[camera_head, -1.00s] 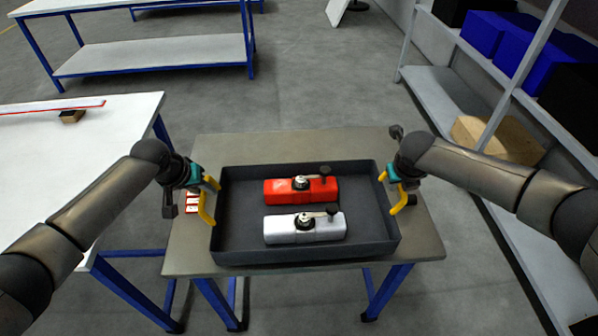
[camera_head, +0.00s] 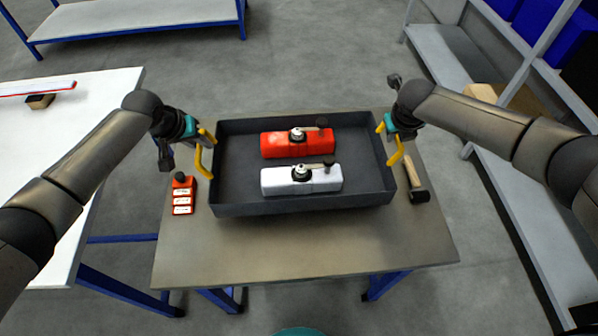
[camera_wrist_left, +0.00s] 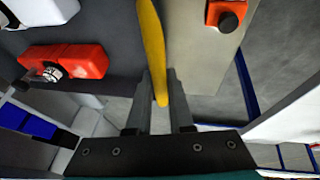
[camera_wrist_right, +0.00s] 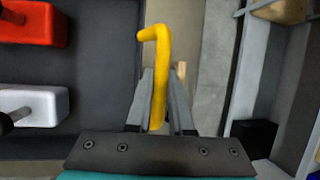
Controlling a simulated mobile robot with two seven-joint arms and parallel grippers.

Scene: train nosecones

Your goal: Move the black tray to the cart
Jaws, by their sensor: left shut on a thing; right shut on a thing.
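The black tray (camera_head: 300,202) is level over the grey table with blue legs (camera_head: 300,255), and holds a red part (camera_head: 285,145) and a white part (camera_head: 290,181), each with a dark-knobbed fitting. My left gripper (camera_head: 199,146) is shut on the tray's left yellow handle (camera_wrist_left: 152,45). My right gripper (camera_head: 389,138) is shut on the right yellow handle (camera_wrist_right: 160,65). I cannot tell how high the tray is above the tabletop. I see nothing that is clearly the cart.
A red-and-white device (camera_head: 182,194) lies on the table left of the tray, and a hammer (camera_head: 414,180) lies right of it. A white table (camera_head: 60,150) stands at the left, a shelf rack (camera_head: 490,130) at the right.

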